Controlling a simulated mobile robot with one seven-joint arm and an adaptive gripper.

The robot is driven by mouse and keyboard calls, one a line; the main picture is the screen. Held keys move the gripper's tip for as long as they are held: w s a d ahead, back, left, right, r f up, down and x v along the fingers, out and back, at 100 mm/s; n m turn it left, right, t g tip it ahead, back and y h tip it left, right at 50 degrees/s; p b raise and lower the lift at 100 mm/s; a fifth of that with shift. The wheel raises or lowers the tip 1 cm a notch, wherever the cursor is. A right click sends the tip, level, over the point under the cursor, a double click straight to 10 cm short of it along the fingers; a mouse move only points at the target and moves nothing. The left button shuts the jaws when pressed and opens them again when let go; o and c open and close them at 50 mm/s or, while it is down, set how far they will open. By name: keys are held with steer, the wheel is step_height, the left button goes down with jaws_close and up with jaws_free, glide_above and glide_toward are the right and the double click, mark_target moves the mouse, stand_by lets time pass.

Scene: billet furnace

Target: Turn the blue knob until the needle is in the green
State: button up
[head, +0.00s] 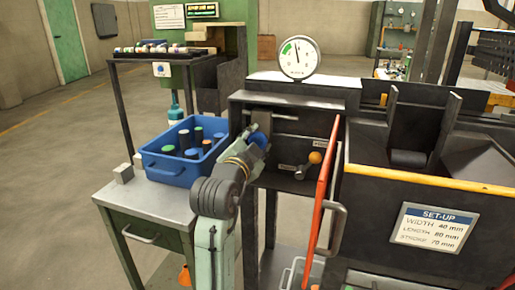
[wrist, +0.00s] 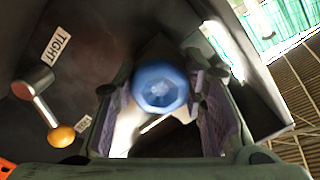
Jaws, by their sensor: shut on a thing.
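The blue knob (wrist: 160,88) sits between the two fingers of my gripper (wrist: 166,106) in the wrist view, and my gripper is shut on it. In the head view my gripper (head: 258,128) is at the open front of the dark cabinet, and part of the blue knob (head: 260,141) shows beside it. The round white gauge (head: 300,57) stands on top of the cabinet. Its green band is at the upper left of the dial. The dark needle points almost straight up, seemingly just right of the green.
A lever with an orange ball (head: 315,157) is right of the knob; its ball (wrist: 62,135) also shows in the wrist view, near a TIGHT label. An open red-edged door (head: 323,190) stands right of my arm. A blue bin (head: 165,172) of cylinders is at left.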

steer(key=shift+m+b, duration=0.55)
steer(key=shift+m, duration=0.45)
steer(key=o, duration=1.2)
steer(key=shift+s, duration=0.1)
steer(key=v, duration=1.2)
